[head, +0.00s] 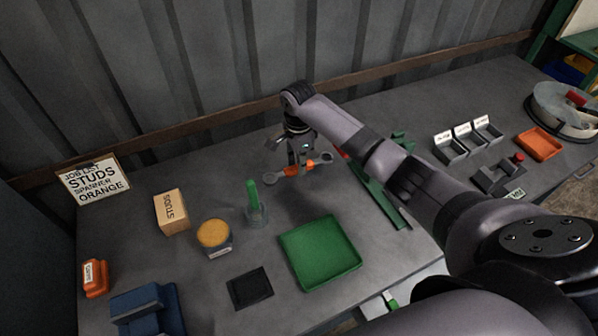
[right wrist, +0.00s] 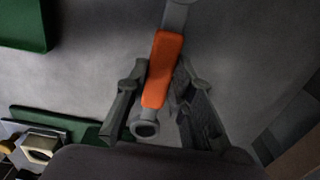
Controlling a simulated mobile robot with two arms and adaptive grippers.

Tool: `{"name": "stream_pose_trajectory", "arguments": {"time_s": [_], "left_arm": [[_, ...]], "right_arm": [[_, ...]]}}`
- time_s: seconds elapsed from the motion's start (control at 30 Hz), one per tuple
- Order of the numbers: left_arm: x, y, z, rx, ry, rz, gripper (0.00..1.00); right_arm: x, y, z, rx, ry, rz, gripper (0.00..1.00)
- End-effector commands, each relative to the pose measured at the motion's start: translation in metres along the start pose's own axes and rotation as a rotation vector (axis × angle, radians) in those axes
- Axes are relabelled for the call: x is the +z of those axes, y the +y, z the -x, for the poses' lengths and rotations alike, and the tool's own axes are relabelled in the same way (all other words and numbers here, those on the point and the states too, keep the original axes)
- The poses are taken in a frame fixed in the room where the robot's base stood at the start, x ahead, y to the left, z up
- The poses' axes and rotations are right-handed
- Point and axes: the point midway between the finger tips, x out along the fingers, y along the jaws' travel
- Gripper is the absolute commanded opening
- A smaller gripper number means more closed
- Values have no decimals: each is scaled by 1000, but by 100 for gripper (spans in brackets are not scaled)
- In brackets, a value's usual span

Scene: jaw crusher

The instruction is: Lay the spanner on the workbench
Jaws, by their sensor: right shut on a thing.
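My right gripper (head: 299,160) is over the back middle of the grey workbench (head: 380,280), pointing down. It is shut on the spanner (head: 290,171), which has an orange handle and grey ends. The spanner lies roughly level across the fingers, its ends sticking out to the left and right. I cannot tell whether it touches the bench top. In the right wrist view the spanner's orange handle (right wrist: 162,70) runs between the two fingers of the right gripper (right wrist: 158,88), with bare grey surface beyond. My left gripper is not in the head view.
A green tray (head: 317,285), a clear cup with a green item (head: 256,212), a yellow-topped tub (head: 214,236) and a studs box (head: 171,211) stand nearby. A job list sign (head: 94,182) is at the back left. Bare bench lies between cup and gripper.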

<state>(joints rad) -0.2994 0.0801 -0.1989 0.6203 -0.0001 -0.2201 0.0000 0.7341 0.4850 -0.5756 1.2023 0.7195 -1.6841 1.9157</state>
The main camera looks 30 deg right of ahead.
Motion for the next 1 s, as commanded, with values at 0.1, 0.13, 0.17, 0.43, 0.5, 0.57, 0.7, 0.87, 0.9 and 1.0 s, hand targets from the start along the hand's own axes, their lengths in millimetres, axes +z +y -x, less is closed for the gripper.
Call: {"name": "stream_pose_trajectory", "arguments": {"time_s": [0.1,0.13,0.17,0.43,0.5,0.57,0.7,0.87,0.9,1.0], "left_arm": [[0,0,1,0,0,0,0],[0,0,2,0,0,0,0],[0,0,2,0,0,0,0],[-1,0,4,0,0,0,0],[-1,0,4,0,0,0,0],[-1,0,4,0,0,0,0],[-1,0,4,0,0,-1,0],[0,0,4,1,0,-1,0],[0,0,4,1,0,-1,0],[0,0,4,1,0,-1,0]], "right_arm": [[0,0,-8,0,0,1,0],[0,0,-11,0,0,1,0],[0,0,-16,2,1,1,0],[0,0,-48,0,0,0,0],[0,0,-48,-2,0,1,0],[0,0,-48,-2,0,1,0],[0,0,-49,-2,0,1,0],[0,0,-52,-1,-1,1,25],[0,0,-52,-1,0,1,28],[0,0,-52,-1,0,1,35]]}}
